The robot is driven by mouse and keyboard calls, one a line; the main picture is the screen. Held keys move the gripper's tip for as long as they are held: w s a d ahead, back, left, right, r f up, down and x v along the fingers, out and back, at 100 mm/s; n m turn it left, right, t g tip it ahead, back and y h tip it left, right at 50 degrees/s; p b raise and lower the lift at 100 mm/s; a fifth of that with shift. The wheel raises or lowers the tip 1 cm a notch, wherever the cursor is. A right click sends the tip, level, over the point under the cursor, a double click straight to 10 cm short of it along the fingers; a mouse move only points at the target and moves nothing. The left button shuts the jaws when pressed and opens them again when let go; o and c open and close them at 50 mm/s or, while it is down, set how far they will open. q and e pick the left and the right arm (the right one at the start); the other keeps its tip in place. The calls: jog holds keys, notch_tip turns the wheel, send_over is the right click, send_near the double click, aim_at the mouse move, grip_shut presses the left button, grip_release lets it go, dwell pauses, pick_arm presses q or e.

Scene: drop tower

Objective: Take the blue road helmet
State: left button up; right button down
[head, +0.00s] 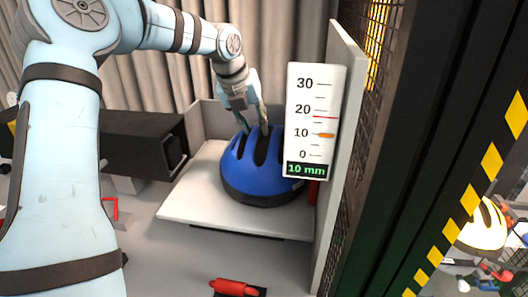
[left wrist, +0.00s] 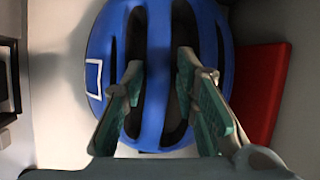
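The blue road helmet (head: 254,178) sits upright on a white platform (head: 190,205) in the head view. It has dark vents and a black lower rim. My left gripper (head: 252,124) comes down onto its top from above. In the left wrist view the helmet (left wrist: 158,60) fills the middle, with a white square outline on its left side. There the two fingers of my left gripper (left wrist: 160,75) stand apart on either side of the central blue rib, over the dark vents. A gap shows beside the rib, so the fingers do not look closed on it. My right gripper is not in view.
A white scale board (head: 312,120) reading 10 mm stands right of the helmet, before a pale upright panel (head: 340,150). A red block (left wrist: 262,90) lies beside the helmet. A red tool (head: 236,287) lies at the front. A dark mesh frame stands right.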

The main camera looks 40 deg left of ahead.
pick_arm(q)
jog(key=shift+b+x, duration=0.3)
jog(key=shift+x, duration=0.75)
jog(key=shift+w+f, duration=0.3)
jog(key=shift+s, duration=0.15)
jog(key=shift+s+r, duration=0.25)
jog(key=shift+s, duration=0.1)
grip_shut()
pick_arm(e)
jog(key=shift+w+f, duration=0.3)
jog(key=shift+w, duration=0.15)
pick_arm(q)
jog(key=shift+w, duration=0.15)
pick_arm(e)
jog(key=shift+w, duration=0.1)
